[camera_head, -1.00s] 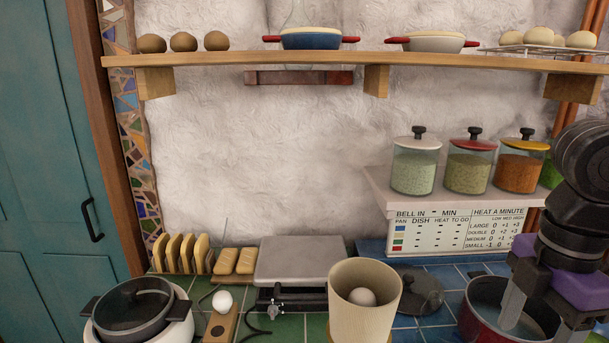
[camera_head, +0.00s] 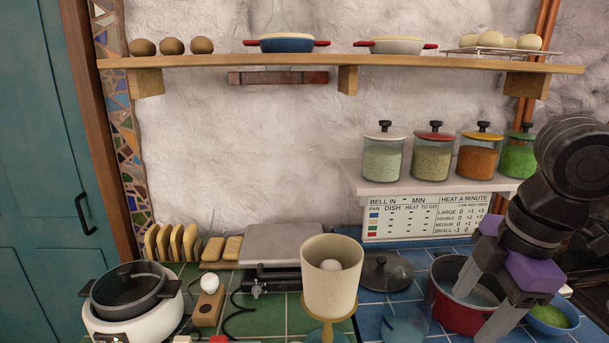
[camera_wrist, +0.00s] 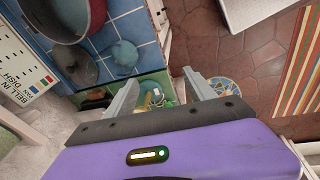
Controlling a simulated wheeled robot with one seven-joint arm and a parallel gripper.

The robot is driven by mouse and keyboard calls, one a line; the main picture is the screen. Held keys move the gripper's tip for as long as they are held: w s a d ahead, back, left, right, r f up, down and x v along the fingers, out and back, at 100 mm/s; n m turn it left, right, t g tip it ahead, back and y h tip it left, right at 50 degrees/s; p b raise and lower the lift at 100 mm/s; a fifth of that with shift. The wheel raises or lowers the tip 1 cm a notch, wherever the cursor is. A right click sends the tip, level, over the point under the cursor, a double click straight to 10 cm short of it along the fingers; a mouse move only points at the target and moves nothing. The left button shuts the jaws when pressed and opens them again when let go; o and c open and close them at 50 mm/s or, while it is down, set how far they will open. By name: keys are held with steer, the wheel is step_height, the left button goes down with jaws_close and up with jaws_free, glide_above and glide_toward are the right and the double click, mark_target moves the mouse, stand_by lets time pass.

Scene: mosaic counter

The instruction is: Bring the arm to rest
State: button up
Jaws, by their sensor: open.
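My gripper (camera_head: 487,290) is at the right of the head view, with a purple body and two grey fingers spread apart. Nothing shows between the fingers. It hangs in front of the red pot (camera_head: 447,307) on the blue tiles and hides part of it. In the wrist view the two fingers (camera_wrist: 162,96) are apart, with the counter and the tiled floor (camera_wrist: 200,50) below them.
A cream cup (camera_head: 332,290) holding an egg stands at the middle front. A white cooker with a dark pot (camera_head: 130,315) is at the left. A blue bowl (camera_head: 552,317) stands right of my gripper. Glass jars (camera_head: 432,160) stand on a ledge behind.

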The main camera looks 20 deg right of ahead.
steer(key=w+a+r+m+t+y, duration=0.1)
steer(key=w+a+r+t+y, duration=0.1)
steer(key=w+a+r+t, duration=0.35)
steer(key=w+a+r+m+t+y, duration=0.1)
steer(key=w+a+r+t+y, duration=0.25)
steer(key=w+r, duration=0.35)
step_height(320, 180, up, 9)
steer(key=w+m+t+y, duration=0.2)
steer(key=m+t, duration=0.3)
steer(key=t, duration=0.4)
steer(key=s+d+f+m+t+h, duration=0.1)
steer(key=s+d+f+m+h, duration=0.1)
steer(key=s+f+m+h, duration=0.55)
steer(key=s+d+f+m+t+h, duration=0.1)
steer(key=s+f+m+h, duration=0.3)
steer(key=f+m+h, duration=0.55)
steer(key=s+a+f+n+g+y, duration=0.3)
steer(key=s+a+f+n+y, duration=0.1)
steer(key=s+f, duration=0.8)
steer(key=s+a+f+n+g+y, duration=0.4)
steer(key=s+a+f+n, duration=0.2)
steer(key=s+f, duration=0.5)
steer(key=s, duration=0.3)
steer(key=shift+s+f+y, duration=0.3)
steer(key=shift+f+y, duration=0.05)
